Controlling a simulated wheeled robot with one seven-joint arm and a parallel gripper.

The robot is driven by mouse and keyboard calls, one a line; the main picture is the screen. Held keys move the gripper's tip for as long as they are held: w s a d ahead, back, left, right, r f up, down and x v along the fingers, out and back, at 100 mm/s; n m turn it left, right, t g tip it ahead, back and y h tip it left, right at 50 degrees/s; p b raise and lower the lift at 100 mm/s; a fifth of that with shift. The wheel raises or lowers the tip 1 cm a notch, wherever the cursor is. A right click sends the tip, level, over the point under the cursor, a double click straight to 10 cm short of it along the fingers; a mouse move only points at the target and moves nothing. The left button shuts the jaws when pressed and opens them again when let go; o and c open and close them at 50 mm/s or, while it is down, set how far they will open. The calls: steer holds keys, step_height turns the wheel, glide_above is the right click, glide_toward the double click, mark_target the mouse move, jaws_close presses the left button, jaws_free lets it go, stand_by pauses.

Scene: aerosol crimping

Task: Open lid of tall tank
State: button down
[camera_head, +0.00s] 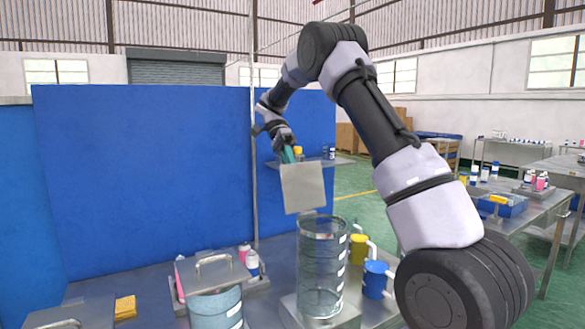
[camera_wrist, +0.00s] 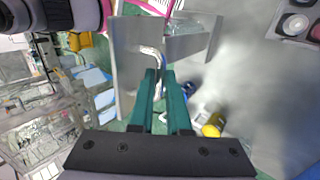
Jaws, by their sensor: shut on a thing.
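The tall tank (camera_head: 322,268) is a clear cylinder with an open top, standing on the table in the head view. Its lid (camera_head: 303,187) is a square grey plate, held on edge above the tank and apart from its rim. My gripper (camera_head: 290,155) is above the lid, its green fingers shut on the lid's handle. In the wrist view, my fingertips (camera_wrist: 163,75) close on the bent metal handle (camera_wrist: 151,52), and the lid (camera_wrist: 128,75) shows beyond them. The tank's mouth is hard to make out in the wrist view.
A shorter lidded tank (camera_head: 214,300) stands to the left. A yellow mug (camera_head: 358,249) and a blue mug (camera_head: 375,279) are just right of the tall tank. A yellow sponge (camera_head: 125,307) lies front left. A blue partition (camera_head: 150,180) stands behind the table.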

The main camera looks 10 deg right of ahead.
steer(key=shift+w+a+f+g, duration=0.1)
steer(key=shift+w+f+g, duration=0.2)
steer(key=shift+w, duration=0.05)
stand_by(0.3)
steer(key=c, duration=0.9)
jaws_free()
steer(key=shift+w+f, duration=0.1)
